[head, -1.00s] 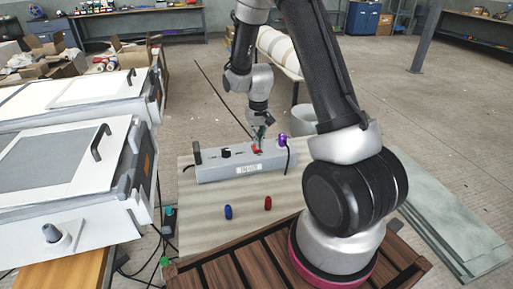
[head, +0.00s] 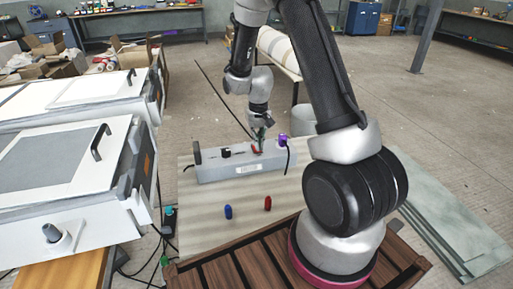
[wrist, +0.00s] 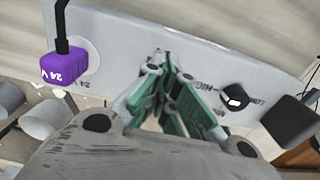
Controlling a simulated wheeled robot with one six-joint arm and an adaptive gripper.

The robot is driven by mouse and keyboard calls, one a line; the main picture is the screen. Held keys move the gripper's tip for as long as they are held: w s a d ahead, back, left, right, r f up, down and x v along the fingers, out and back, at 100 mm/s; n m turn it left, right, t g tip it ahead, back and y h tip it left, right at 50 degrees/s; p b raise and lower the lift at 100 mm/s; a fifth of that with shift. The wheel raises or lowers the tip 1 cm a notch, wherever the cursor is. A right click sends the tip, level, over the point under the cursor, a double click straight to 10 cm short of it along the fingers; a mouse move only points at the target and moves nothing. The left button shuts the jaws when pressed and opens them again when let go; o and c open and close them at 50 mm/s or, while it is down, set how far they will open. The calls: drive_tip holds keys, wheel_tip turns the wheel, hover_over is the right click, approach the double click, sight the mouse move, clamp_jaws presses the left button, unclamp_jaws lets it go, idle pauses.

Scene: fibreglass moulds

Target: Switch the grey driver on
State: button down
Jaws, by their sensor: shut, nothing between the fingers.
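The grey driver (head: 225,171) is a long box with a pale label, lying on the light board. A red switch (head: 256,150) shows on its top, right of the middle. My gripper (head: 261,143) is over the driver, its shut fingertips right at the switch; I cannot tell whether they touch it. In the wrist view my green-padded fingers (wrist: 172,100) are together and empty. They hide the switch there, so its position is unclear. A purple 24 V plug (wrist: 65,66) sits on one side, also in the head view (head: 282,141). A black knob (wrist: 235,97) is on the other.
A black upright block (head: 197,152) stands at the driver's left end. A blue piece (head: 228,212) and a red piece (head: 267,203) stand on the board (head: 205,235) in front. White moulds (head: 75,160) are at left. The board's front is mostly clear.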

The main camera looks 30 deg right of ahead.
drive_tip(key=shift+f, duration=0.8)
idle(0.4)
drive_tip(key=shift+r, duration=3.5)
drive_tip(key=shift+s, duration=0.15)
